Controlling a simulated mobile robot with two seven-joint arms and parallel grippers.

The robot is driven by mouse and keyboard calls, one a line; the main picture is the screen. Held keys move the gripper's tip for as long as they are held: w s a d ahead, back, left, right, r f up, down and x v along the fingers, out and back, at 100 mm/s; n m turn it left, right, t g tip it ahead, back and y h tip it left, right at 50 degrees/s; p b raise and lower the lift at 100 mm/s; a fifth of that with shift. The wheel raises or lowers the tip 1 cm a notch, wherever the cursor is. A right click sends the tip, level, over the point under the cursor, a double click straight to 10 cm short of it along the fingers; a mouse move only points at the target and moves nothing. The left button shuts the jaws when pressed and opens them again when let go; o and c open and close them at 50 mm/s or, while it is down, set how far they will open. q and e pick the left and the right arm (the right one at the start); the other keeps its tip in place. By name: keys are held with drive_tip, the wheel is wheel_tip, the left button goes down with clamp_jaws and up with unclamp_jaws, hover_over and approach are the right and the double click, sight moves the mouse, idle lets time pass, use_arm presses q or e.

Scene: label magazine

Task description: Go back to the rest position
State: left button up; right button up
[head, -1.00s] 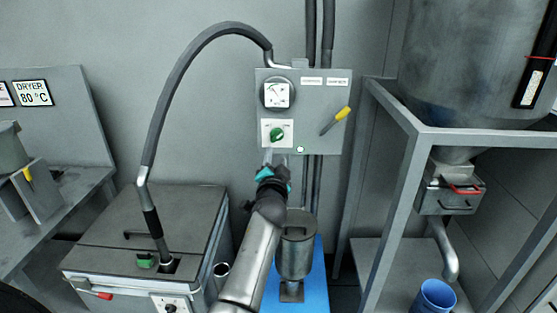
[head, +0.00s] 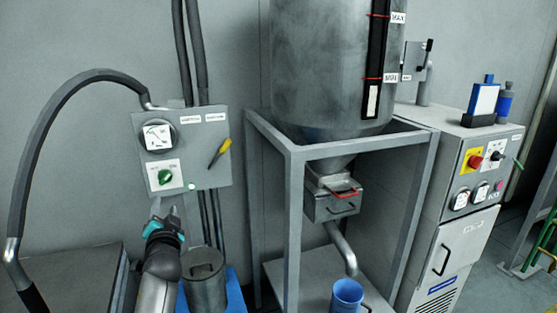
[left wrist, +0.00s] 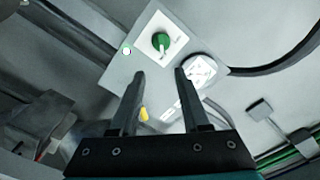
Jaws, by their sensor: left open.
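My left gripper (head: 165,212) is just below the grey control panel (head: 208,160) in the head view. In the left wrist view its two dark fingers (left wrist: 157,85) stand apart with nothing between them. The panel carries a green knob (head: 164,177), a round gauge (head: 158,135) and a yellow-handled lever (head: 219,153). The green knob also shows in the left wrist view (left wrist: 160,41), beyond the fingertips. I cannot tell the exact gap between fingers and panel. My right gripper is not in view.
A steel hopper (head: 325,70) stands in a grey frame (head: 294,210) right of the panel. A blue cup (head: 347,295) is below its spout. A grey cabinet (head: 455,230) with gauges is further right. A metal canister (head: 205,285) stands near my left arm. A thick hose (head: 40,135) arches at left.

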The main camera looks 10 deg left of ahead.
use_arm(q)
drive_tip(key=s+d+f+m+g+h+b, duration=0.1)
drive_tip(key=s+d+f+h, duration=0.15)
drive_tip(key=f, duration=0.75)
drive_tip(key=s+d+f+g+h+b, duration=0.1)
drive_tip(key=d+f, duration=0.2)
drive_tip(key=f, duration=0.6)
drive_tip(key=s+d+f+g+h+b, duration=0.15)
drive_tip(key=s+d+f, duration=0.25)
drive_tip(key=s+f, duration=0.45)
drive_tip(key=s+d+f+g+h, duration=0.25)
drive_tip(key=s+f, duration=0.25)
drive_tip(key=f, duration=0.7)
drive_tip(key=s+d+f+g+b, duration=0.1)
drive_tip(key=s+f, duration=0.5)
drive_tip(key=s, duration=0.6)
drive_tip(key=s+d+f+n+g+h+b, duration=0.1)
drive_tip(key=s+d+f+g, duration=0.3)
drive_tip(key=s, duration=0.9)
drive_tip(key=s+d+f+g+b, duration=0.1)
drive_tip(key=s+d+f+g, duration=0.1)
drive_tip(key=s+f, duration=0.8)
drive_tip(key=s+g, duration=0.1)
drive_tip(key=s, duration=0.2)
drive_tip(key=shift+s+d+f+n+g, duration=0.2)
drive_tip(key=shift+d+n+g, duration=0.1)
drive_tip(key=shift+d+n, duration=0.1)
drive_tip(key=shift+h, duration=0.25)
